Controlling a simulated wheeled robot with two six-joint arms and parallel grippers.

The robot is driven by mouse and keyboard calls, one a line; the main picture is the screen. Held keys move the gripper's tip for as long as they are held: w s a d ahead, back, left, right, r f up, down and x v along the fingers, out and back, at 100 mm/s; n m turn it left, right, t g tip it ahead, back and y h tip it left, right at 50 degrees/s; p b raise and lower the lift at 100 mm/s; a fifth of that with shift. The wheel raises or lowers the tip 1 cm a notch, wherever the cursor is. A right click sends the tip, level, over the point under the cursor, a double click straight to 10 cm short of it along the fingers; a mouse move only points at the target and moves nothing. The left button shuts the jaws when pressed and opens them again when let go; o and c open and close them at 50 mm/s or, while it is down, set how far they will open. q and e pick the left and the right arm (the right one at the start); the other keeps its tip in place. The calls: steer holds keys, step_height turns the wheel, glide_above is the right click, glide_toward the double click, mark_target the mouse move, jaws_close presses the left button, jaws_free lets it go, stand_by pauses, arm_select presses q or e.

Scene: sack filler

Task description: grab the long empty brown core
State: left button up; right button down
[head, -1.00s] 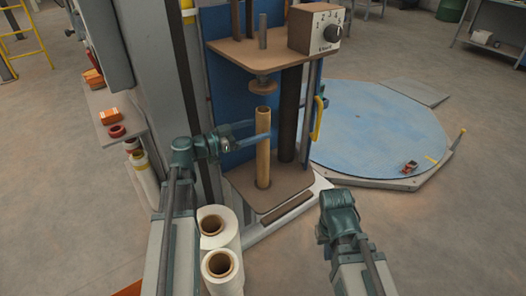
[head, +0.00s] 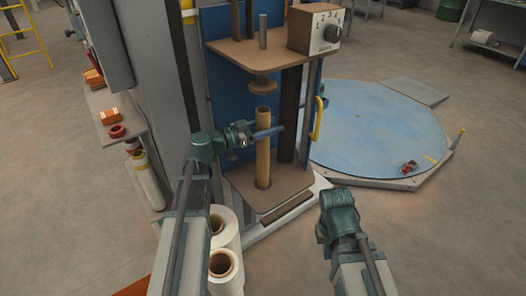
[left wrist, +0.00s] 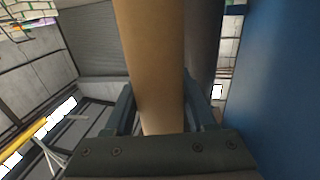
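The long brown core (head: 263,160) stands upright on the brown base plate (head: 243,180) of the machine, below a round brown disc (head: 263,86). Its open top end shows and nothing is wound on it. My left gripper (head: 268,132) is at the core's upper half, level, with a finger crossing in front of it. In the left wrist view the core (left wrist: 155,65) runs between the two fingers, with a narrow gap at the left finger. My right gripper (head: 338,205) is low at the front, apart from everything; its fingers are hidden.
Two white rolls (head: 226,268) with brown cores stand beside my left arm. A control box with a knob (head: 315,28) sits on the machine's upper plate. A yellow handle (head: 318,118) is right of the core. A blue turntable (head: 375,125) lies at the right.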

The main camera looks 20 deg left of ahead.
arm_select(q)
jaws_close()
stand_by(0.3)
